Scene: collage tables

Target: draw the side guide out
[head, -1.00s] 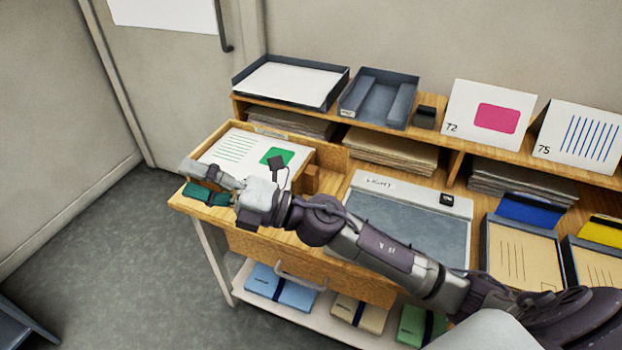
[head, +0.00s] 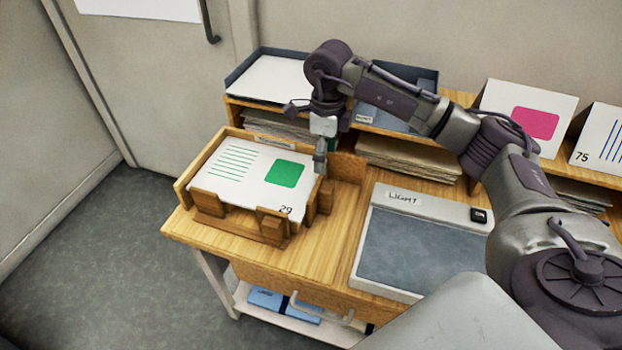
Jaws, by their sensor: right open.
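A wooden tray (head: 181,190) on the table's left end holds white cards, the top one (head: 238,172) with green lines and a green patch. A small wooden block, apparently the side guide (head: 325,199), stands at the tray's right side, close to the cards' edge. My right gripper (head: 320,172) points down just above this block, at the cards' right edge. It is open; whether its fingers touch the block I cannot tell. My left gripper is not in view.
Wooden stops (head: 210,204) stand along the tray's front. A light box (head: 425,245) lies to the right, with bare tabletop (head: 325,250) between. A raised shelf behind carries grey trays (head: 240,65) and a pink-patched card (head: 525,120). A wooden upright (head: 347,168) stands behind the guide.

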